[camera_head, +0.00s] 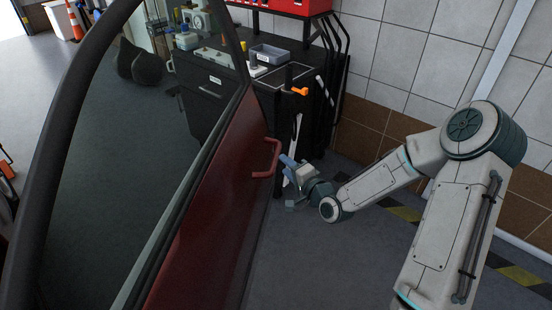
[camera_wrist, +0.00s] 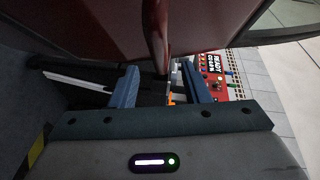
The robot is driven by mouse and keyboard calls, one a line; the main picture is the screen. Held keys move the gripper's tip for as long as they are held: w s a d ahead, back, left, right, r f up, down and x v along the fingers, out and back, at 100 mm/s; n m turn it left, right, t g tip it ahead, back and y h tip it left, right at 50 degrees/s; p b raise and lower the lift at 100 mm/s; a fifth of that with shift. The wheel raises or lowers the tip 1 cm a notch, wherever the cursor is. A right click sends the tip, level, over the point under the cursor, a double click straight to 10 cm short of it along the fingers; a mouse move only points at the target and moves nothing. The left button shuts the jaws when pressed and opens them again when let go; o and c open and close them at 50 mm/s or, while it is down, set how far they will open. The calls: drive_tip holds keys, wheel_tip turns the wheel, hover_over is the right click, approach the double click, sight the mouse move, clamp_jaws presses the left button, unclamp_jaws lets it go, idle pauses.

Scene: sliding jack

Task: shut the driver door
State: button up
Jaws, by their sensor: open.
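The driver door (camera_head: 215,190) is dark red with a large window in a dark frame, and stands along the left and middle of the head view. Its red handle (camera_head: 266,160) sticks out toward the right. My gripper (camera_head: 284,164) is just right of the handle, with its blue fingers pointing at it. In the wrist view the handle (camera_wrist: 156,35) appears end-on, in line with the gap between the open fingers (camera_wrist: 162,78). I cannot tell whether it reaches between the fingertips. Most of the car body is out of view.
A black workbench (camera_head: 205,95) with tools and a grey tray (camera_head: 269,54) stands behind the door and gripper. A red box (camera_head: 295,5) sits above it. A tiled wall (camera_head: 400,60) closes the right side. Grey floor (camera_head: 320,265) is clear between door and arm.

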sight(276, 158)
drive_tip(key=x, duration=0.6)
drive_tip(key=shift+w+a, duration=0.2)
clamp_jaws()
